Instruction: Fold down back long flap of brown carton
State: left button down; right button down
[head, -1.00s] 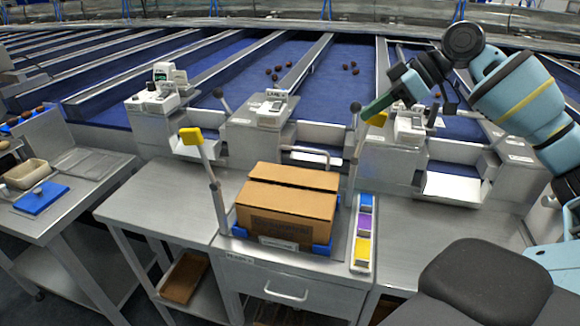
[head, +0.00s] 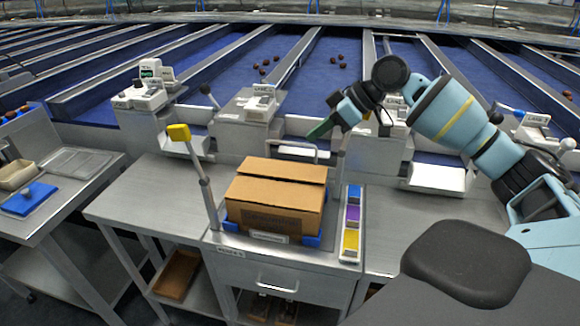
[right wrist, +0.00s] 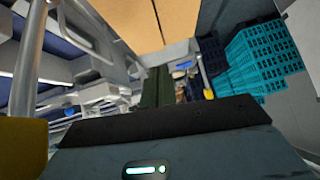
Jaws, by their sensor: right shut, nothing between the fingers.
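The brown carton (head: 272,218) sits upright in a blue holder (head: 312,241) on the steel bench. Its front long flap (head: 275,190) lies across the top. The back long flap (head: 285,169) shows as a narrower strip behind it, with a dark gap between them; I cannot tell its exact tilt. My right gripper (head: 318,131) is behind and above the carton's back edge, apart from it, with dark green fingers shut and empty. In the right wrist view the shut fingers (right wrist: 156,87) show below a tan cardboard panel (right wrist: 130,22). My left gripper is out of view.
A yellow-topped post (head: 178,132) stands left of the carton. A tray of blue, purple and yellow pieces (head: 351,217) is at its right.

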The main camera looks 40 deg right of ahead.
send_over(278, 176)
jog(key=s+d, duration=0.2)
jog(key=d, duration=0.1)
notch_tip(278, 176, down, 6)
jog(key=shift+a+r, duration=0.15)
jog(key=shift+r, duration=0.1)
jog(key=f, duration=0.3)
jog(key=shift+a+f, duration=0.2)
jog(key=shift+a, duration=0.05)
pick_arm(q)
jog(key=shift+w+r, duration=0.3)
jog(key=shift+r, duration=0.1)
pick_arm(e)
jog(key=shift+f, duration=0.6)
